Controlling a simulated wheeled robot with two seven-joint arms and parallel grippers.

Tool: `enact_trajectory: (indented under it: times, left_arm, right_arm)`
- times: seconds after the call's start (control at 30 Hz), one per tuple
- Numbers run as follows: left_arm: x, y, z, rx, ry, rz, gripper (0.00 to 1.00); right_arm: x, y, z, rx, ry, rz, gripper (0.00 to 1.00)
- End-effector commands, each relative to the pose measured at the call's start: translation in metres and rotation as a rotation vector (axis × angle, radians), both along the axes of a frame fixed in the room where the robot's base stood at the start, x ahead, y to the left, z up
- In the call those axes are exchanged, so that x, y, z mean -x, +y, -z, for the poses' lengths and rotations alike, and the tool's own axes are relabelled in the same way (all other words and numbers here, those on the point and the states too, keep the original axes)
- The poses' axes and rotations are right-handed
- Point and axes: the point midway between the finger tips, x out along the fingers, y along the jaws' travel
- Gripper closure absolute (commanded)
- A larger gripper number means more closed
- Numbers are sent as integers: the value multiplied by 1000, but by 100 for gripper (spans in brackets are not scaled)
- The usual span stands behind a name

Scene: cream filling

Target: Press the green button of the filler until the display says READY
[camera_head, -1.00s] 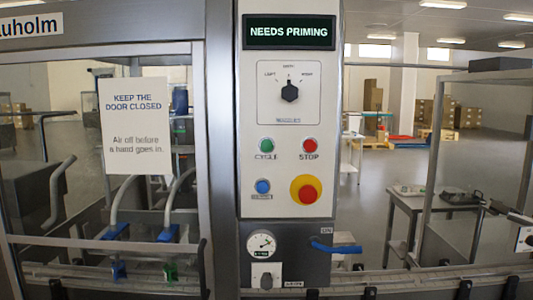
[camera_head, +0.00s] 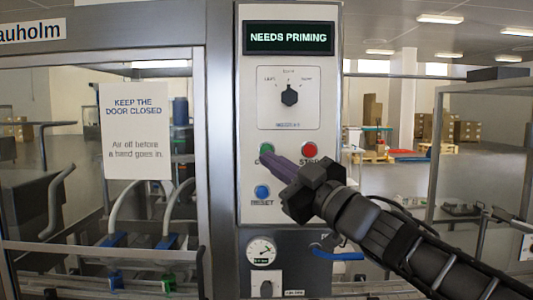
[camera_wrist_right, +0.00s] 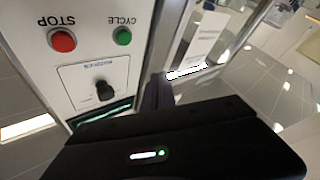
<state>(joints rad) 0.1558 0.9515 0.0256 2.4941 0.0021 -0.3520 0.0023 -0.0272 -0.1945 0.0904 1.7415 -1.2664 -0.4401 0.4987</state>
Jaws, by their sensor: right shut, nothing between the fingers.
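The filler's control panel (camera_head: 242,120) faces me. Its display (camera_head: 289,38) says NEEDS PRIMING. The green button (camera_head: 266,148), labelled CYCLE, is partly covered by my right gripper (camera_head: 266,160), which is shut and empty. Its fingertips overlap the lower part of the button in the head view; I cannot tell there whether they touch. In the right wrist view the green button (camera_wrist_right: 122,36) shows whole, with the fingers (camera_wrist_right: 158,92) apart from it in the picture. The left gripper is out of view.
A red STOP button (camera_head: 310,149) sits right of the green one, and a blue RESET button (camera_head: 262,191) below. A black selector knob (camera_head: 290,95) is above. The emergency stop is hidden behind my right gripper. A gauge (camera_head: 261,251) and blue-handled valve (camera_head: 338,254) are lower.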

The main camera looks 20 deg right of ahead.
Motion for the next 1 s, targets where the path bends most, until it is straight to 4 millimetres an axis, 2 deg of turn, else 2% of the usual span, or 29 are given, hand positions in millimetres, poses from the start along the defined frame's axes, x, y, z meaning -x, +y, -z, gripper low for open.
enact_trajectory:
  times: [0.63, 0.77, 1.0]
  left_arm:
    - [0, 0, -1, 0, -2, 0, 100]
    - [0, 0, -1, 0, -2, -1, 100]
    - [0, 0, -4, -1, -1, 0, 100]
  right_arm:
    - [-3, 3, 1, -16, 23, -29, 100]
    - [-12, 1, 2, -17, 25, -29, 100]
    - [-39, -7, 2, -16, 26, -29, 100]
